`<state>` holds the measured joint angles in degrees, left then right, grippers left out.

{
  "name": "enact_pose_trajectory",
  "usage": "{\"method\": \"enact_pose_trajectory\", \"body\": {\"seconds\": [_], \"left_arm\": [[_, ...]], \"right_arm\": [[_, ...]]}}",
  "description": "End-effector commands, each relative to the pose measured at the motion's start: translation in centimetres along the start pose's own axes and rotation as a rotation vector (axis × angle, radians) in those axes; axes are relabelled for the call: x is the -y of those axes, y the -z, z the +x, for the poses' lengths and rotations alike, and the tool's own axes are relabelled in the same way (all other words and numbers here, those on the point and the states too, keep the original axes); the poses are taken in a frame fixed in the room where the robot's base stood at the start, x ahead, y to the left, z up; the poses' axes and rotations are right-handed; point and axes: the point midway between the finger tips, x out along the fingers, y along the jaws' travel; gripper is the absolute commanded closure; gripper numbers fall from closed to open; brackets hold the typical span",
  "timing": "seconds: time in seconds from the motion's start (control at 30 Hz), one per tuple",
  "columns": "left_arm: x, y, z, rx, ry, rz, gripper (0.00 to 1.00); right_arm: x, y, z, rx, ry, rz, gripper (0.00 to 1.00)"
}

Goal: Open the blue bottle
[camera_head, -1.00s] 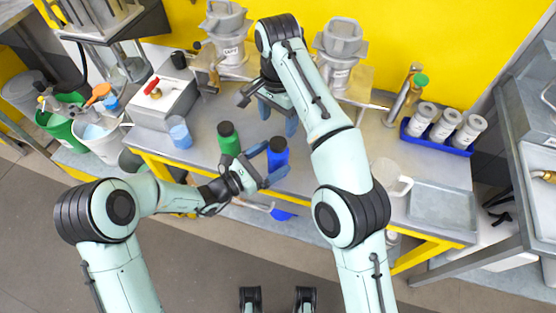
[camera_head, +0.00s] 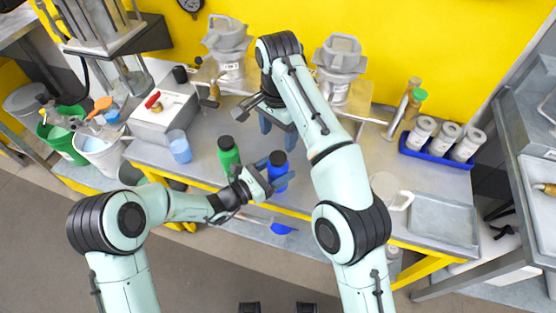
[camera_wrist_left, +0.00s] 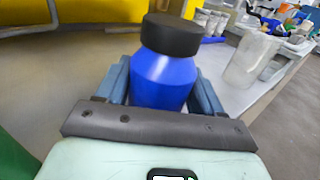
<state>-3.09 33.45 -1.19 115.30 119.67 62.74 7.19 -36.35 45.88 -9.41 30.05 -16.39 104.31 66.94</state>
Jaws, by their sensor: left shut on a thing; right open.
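The blue bottle (camera_head: 278,176) stands upright near the front edge of the table, with its black cap (camera_head: 277,158) on. In the left wrist view the blue bottle (camera_wrist_left: 164,80) sits between the two fingers under its black cap (camera_wrist_left: 172,35). My left gripper (camera_head: 268,177) is shut on the bottle's body, below the cap. My right gripper (camera_head: 277,125) is open and empty, above the table behind the bottle, its fingers pointing down. My right arm partly hides the table beside it.
A green bottle (camera_head: 229,155) with a black cap stands just left of my left gripper. A clear blue cup (camera_head: 180,146) and a grey box with a red handle (camera_head: 163,114) are further left. A blue rack of white jars (camera_head: 440,145), a jug (camera_head: 388,189) and a tray (camera_head: 443,222) are right.

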Motion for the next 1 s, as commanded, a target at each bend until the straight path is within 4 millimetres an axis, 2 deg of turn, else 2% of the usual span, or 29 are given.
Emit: {"method": "enact_pose_trajectory", "body": {"seconds": [0.17, 0.6, 0.8, 1.0], "left_arm": [[-0.01, 0.01, -0.02, 0.000, 0.000, 0.000, 1.00], [-0.02, 0.01, -0.03, 0.000, 0.000, 0.000, 1.00], [-0.02, 0.01, -0.03, 0.000, 0.000, 0.000, 1.00], [-0.02, 0.01, -0.02, 0.000, 0.000, 0.000, 1.00]], "right_arm": [[0.02, -0.04, 0.05, 0.000, -0.002, 0.252, 0.29], [0.03, -0.04, 0.08, -0.001, -0.002, 1.210, 0.29], [0.03, -0.05, 0.02, 0.000, 0.000, 1.456, 0.29], [0.03, -0.02, 0.35, 0.000, -0.001, 1.527, 0.29]]}}
